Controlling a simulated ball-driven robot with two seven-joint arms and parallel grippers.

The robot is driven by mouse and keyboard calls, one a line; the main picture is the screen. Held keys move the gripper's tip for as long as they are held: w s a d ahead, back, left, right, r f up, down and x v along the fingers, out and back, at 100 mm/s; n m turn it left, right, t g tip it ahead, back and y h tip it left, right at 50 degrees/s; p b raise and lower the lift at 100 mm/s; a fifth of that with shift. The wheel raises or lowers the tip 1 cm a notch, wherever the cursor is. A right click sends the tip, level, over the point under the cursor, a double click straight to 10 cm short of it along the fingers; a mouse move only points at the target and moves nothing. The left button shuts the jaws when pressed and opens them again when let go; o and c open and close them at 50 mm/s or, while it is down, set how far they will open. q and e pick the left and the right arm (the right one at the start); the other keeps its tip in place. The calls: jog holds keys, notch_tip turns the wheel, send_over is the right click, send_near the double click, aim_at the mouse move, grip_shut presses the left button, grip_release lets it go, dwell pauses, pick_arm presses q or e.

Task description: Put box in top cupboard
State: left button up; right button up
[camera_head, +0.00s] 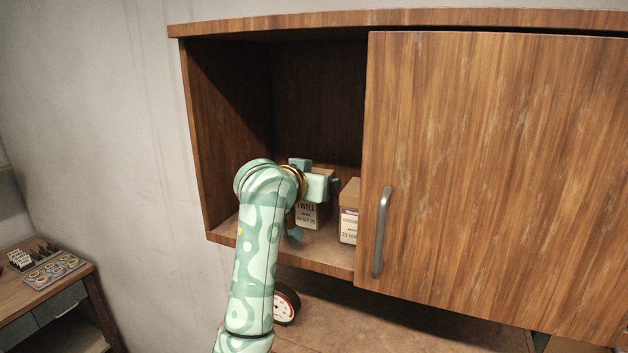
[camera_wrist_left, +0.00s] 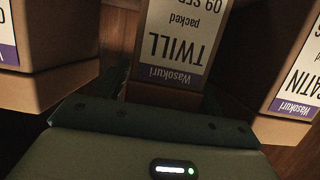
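A brown cardboard box labelled TWILL (camera_head: 306,215) stands inside the open left part of the top cupboard (camera_head: 300,255), at its floor. In the left wrist view the same TWILL box (camera_wrist_left: 178,45) is in the centre, its label upside down. My left gripper (camera_head: 316,203) reaches into the cupboard at this box and partly hides it. Its dark fingers run along both sides of the box in the wrist view; I cannot tell whether they press on it. My right gripper is in neither view.
Another labelled box (camera_head: 349,212) stands to the right, beside the door (camera_head: 490,180) with its metal handle (camera_head: 381,232). A dial (camera_head: 286,306) sits below the cupboard.

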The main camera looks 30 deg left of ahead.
pick_arm(q)
jog(key=shift+w, duration=0.15)
jog(key=shift+r, duration=0.15)
jog(key=v, duration=1.2)
jog(key=shift+b, duration=0.3)
jog(key=shift+c, duration=0.2)
dwell(0.5)
